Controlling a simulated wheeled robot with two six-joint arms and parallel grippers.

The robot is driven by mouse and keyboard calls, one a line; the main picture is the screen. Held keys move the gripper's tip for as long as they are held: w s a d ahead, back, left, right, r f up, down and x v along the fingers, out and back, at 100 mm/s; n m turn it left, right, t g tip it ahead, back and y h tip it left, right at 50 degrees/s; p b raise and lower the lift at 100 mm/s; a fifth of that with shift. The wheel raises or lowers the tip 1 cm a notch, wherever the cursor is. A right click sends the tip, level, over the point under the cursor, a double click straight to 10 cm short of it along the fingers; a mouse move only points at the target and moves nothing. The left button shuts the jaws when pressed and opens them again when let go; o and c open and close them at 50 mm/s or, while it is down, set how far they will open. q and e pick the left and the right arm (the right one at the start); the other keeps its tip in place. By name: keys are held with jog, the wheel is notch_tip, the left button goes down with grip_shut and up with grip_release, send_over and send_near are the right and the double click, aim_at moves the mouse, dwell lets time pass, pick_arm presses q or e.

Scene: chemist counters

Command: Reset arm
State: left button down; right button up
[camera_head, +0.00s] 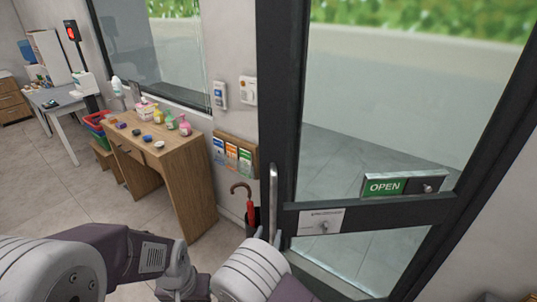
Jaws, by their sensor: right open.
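My right gripper (268,237) shows only as small fingertips above its pale wrist at the bottom centre. It is open, with nothing seen between the fingers. The tips appear just below the vertical door handle (273,195); I cannot tell whether they touch it. My left arm comes in from the lower left, with its grey wrist near the bottom edge.
A dark-framed glass door (280,100) with an OPEN sign (385,186) fills the right side. A red umbrella (251,212) stands beside it. A wooden table (180,160) with several small items is at left. Tiled floor (50,210) is clear at far left.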

jog(key=w+d+r+m+g+h+b, duration=0.1)
jog(key=w+d+r+m+h, duration=0.15)
jog(key=d, duration=0.45)
jog(key=w+d+r+m+g+h+b, duration=0.1)
jog(key=d+r+m+g+h+b, duration=0.2)
jog(key=d, duration=0.4)
jog(key=s+d+m+g+h, duration=0.2)
jog(key=s+d+m+g, duration=0.15)
jog(key=d, duration=0.35)
jog(key=s+d+m+g+h, duration=0.2)
jog(key=d+m+g+h, duration=0.1)
jog(key=d+m, duration=0.3)
jog(key=s+d+f+m+g+y+b, duration=0.1)
jog(key=s+d+f+m+g+y, duration=0.1)
jog(key=s+f+m+g, duration=0.3)
jog(key=s+d+f+m+g+y+b, duration=0.1)
jog(key=s+f+m+y, duration=0.15)
jog(key=s, duration=0.55)
jog(key=s+d+f+m+g+y, duration=0.2)
jog(key=s+f+m+g+y, duration=0.1)
jog(key=s, duration=0.3)
jog(key=w+a+f+m+t+y, duration=0.1)
jog(key=w+a+f+m+y, duration=0.1)
jog(key=a, duration=0.5)
jog(key=w+a+f+m+t+y, duration=0.2)
jog(key=a+f+m+y, duration=0.1)
jog(key=a+m+y, duration=0.2)
jog(key=shift+a+m+y, duration=0.3)
jog(key=shift+a+m, duration=0.15)
jog(key=shift+a, duration=0.6)
